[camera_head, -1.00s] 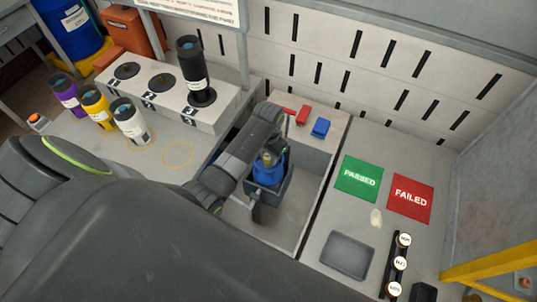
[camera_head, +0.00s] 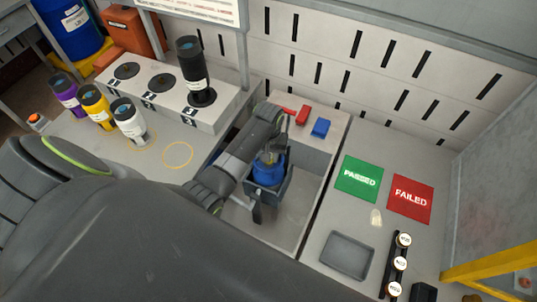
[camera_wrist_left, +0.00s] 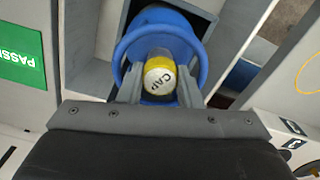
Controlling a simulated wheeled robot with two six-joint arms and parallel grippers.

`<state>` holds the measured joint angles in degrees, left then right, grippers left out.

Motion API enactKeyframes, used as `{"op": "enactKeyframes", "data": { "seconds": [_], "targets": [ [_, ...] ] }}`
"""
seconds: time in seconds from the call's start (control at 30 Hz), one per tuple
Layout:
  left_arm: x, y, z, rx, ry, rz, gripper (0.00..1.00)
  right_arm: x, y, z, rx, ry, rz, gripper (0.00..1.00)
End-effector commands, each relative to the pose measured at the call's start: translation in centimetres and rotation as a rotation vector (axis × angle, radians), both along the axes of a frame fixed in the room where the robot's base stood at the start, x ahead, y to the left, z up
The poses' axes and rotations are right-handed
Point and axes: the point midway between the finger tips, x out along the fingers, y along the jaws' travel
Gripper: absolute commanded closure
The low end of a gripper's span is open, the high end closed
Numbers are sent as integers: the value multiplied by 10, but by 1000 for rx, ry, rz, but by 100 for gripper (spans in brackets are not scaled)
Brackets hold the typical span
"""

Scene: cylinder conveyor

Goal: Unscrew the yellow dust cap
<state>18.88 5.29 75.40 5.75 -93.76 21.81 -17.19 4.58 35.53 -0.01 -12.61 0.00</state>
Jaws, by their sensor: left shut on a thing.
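The yellow dust cap (camera_wrist_left: 158,76), with a white top lettered CAP, shows in the left wrist view between the fingers of my left gripper (camera_wrist_left: 158,88). The gripper is shut on it. Around and behind the cap is a blue cylinder body with a collar ring (camera_wrist_left: 204,63). In the head view, my left gripper (camera_head: 268,160) reaches down over the blue cylinder (camera_head: 267,174), which stands in a grey holder in the recessed bay. The cap is hidden there by the gripper and wrist. My right gripper is not in view.
Purple, yellow and white cylinders (camera_head: 129,121) stand at the left. A black cylinder (camera_head: 191,70) stands on the station block. Green PASSED (camera_head: 359,178) and red FAILED (camera_head: 411,198) pads, a grey tray (camera_head: 347,255) and a rack of round-topped items (camera_head: 398,264) lie at right.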

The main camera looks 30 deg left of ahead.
Motion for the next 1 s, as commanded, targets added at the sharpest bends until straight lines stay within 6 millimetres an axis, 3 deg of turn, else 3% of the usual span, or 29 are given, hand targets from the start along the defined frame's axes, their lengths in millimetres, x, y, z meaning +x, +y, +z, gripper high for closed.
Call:
{"op": "enactKeyframes", "data": {
  "seconds": [0.23,0.7,0.97,1.0],
  "targets": [
    [0,0,0,0,-1,35,100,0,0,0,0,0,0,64],
    [0,0,0,0,0,500,100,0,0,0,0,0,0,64],
    [0,0,1,0,0,522,100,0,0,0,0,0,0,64],
    [0,0,0,0,0,521,66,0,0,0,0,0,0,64]
  ]
}}
